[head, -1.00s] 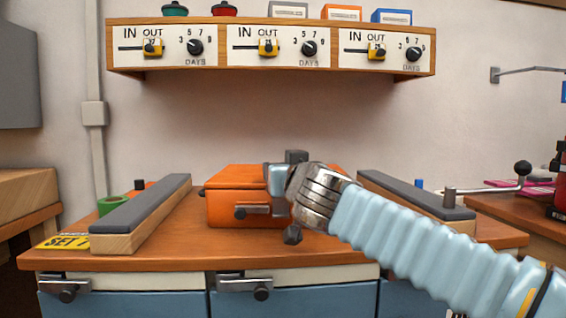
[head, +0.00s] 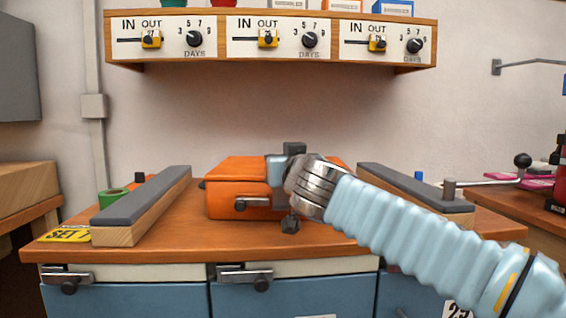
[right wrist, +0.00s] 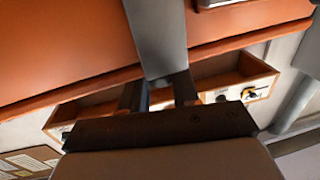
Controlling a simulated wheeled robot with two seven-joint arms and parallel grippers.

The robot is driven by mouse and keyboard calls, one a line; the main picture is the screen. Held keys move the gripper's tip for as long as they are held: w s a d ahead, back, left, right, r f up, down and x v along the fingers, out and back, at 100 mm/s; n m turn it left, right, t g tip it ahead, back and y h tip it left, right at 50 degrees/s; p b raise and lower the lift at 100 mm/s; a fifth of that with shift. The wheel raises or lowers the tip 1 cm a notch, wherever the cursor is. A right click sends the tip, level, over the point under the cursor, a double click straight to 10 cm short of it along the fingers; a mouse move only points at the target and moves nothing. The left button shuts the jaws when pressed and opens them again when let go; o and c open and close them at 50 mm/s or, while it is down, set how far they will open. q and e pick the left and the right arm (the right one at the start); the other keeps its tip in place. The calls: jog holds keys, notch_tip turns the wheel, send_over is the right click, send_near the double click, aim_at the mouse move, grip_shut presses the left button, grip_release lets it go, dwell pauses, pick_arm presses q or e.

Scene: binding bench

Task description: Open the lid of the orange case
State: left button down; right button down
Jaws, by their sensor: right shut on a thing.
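The orange case (head: 238,173) sits on the bench with its lid down; a dark seam runs across its front. A grey latch (head: 247,203) is on the front face. My right gripper (head: 282,172) is at the right part of the case front and hides some of it. Whether this piece belongs to the lid or the body is unclear. My left gripper is out of view.
Two grey-topped wooden blocks flank the case, one left (head: 145,205) and one right (head: 415,190). A green roll (head: 113,198) lies at the left. A shelf with dials (head: 270,40) hangs above. Bare bench top (head: 180,235) lies in front.

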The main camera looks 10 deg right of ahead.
jog(key=shift+r, duration=0.15)
jog(key=shift+w+r+p, duration=0.1)
jog(key=shift+r+p, duration=0.2)
jog(key=shift+r, duration=0.2)
jog(key=r+p, duration=0.2)
jog(key=w+r+p, duration=0.1)
jog(key=r+p, duration=0.1)
jog(key=r, duration=0.1)
jog(key=shift+w+d+r+p, duration=0.15)
jog(key=shift+r+p, duration=0.1)
jog(key=shift+p, duration=0.15)
jog(key=w+r+g+p, duration=0.1)
jog(key=w+r+p, duration=0.3)
jog(key=p, duration=0.3)
jog(key=shift+w+d+r+p, duration=0.2)
jog(key=shift+r+p, duration=0.2)
jog(key=shift+r, duration=0.5)
